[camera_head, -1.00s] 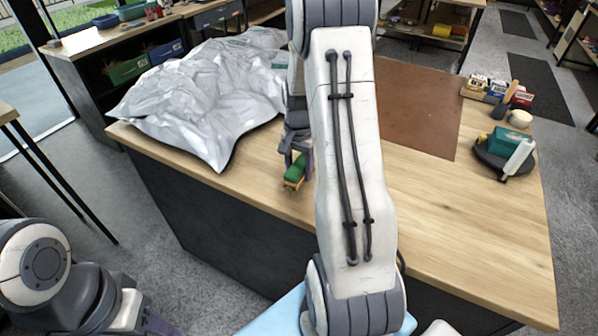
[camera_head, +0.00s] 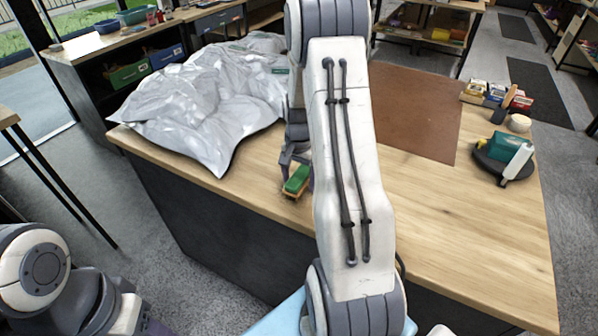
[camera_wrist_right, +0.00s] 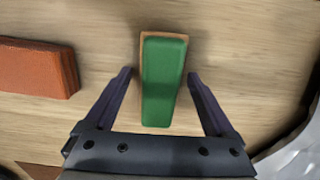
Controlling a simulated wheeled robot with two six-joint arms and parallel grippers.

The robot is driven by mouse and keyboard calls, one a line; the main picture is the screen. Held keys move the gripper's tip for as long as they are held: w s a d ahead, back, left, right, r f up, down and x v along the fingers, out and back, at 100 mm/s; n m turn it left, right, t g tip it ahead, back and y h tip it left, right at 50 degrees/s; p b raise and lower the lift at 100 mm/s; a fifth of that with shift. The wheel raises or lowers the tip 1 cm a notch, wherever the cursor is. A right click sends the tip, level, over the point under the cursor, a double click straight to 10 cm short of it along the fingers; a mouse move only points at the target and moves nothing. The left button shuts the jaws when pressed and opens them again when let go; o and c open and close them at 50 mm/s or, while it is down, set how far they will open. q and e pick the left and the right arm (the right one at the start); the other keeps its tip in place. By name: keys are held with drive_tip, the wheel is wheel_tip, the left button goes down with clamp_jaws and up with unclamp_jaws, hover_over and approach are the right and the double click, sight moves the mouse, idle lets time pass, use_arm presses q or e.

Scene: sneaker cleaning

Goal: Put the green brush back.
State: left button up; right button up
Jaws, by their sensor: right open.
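The green brush (camera_head: 297,180), a green top on a tan wooden body, lies on the wooden table near its front edge. My right gripper (camera_head: 296,168) is open over it, partly hidden by my own arm in the head view. In the right wrist view, the brush (camera_wrist_right: 163,80) lies between the two spread fingers of my right gripper (camera_wrist_right: 159,75), with a gap on each side. Only a small part of my left gripper (camera_head: 158,328) shows at the bottom edge of the head view; its jaws cannot be made out.
A crumpled silver sheet (camera_head: 205,100) covers the table's left end. A brown mat (camera_head: 415,115) lies behind my arm. A reddish-brown block (camera_wrist_right: 38,68) is beside the brush. A dark round tray (camera_head: 485,163) with a green box and white bottle stands at right. The right front is clear.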

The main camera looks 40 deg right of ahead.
sight(299, 176)
wheel_tip(299, 176, up, 12)
drive_tip(key=shift+r+b, duration=0.15)
drive_tip(key=shift+b, duration=0.3)
drive_tip(key=s+a+r+n, duration=0.15)
drive_tip(key=a+n, duration=0.35)
drive_tip(key=a, duration=0.6)
drive_tip(key=s+a+r+n, duration=0.1)
drive_tip(key=s+a+n, duration=0.25)
drive_tip(key=a, duration=0.75)
drive_tip(key=s+a+f+n+y, duration=0.1)
drive_tip(key=s+a+n, duration=1)
drive_tip(key=s, duration=0.5)
drive_tip(key=shift+a+n, duration=0.3)
drive_tip(key=shift+n, duration=0.35)
